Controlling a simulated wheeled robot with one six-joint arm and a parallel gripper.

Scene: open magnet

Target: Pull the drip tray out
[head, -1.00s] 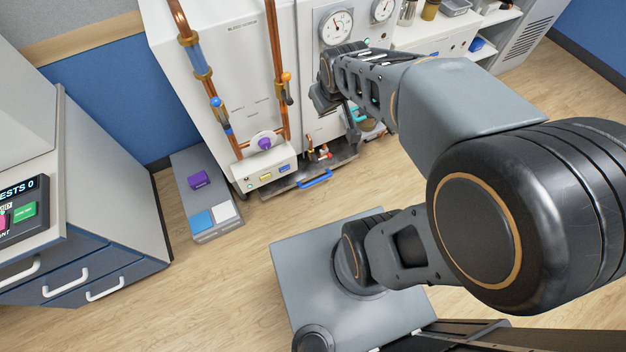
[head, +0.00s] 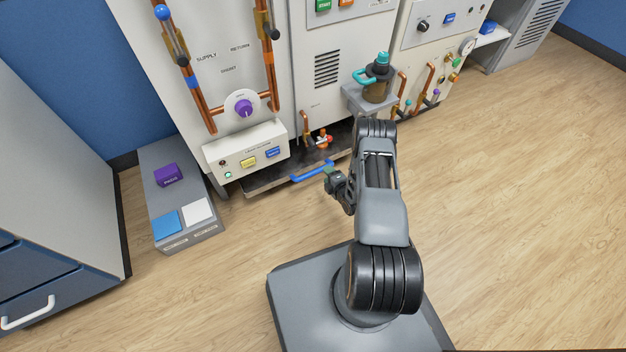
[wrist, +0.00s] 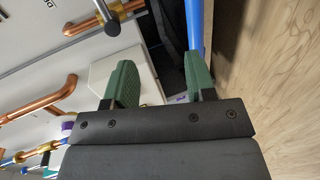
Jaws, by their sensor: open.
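The drip tray (head: 264,186) is a dark, shallow tray low at the foot of the white machine in the head view. Its blue bar handle (head: 312,171) is on its front edge. My gripper (head: 329,176) is low, close to the right end of the handle. In the wrist view my gripper (wrist: 161,78) has two green fingers apart, with nothing clearly held between them. The blue handle (wrist: 195,25) runs down towards the right finger, which hides part of it. I cannot tell whether they touch.
A grey low box (head: 180,222) with purple, blue and white blocks stands left of the machine. A control box (head: 245,150) and copper pipes are above the tray. A bracket with a dark pot (head: 376,88) juts out at right. The wooden floor in front is clear.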

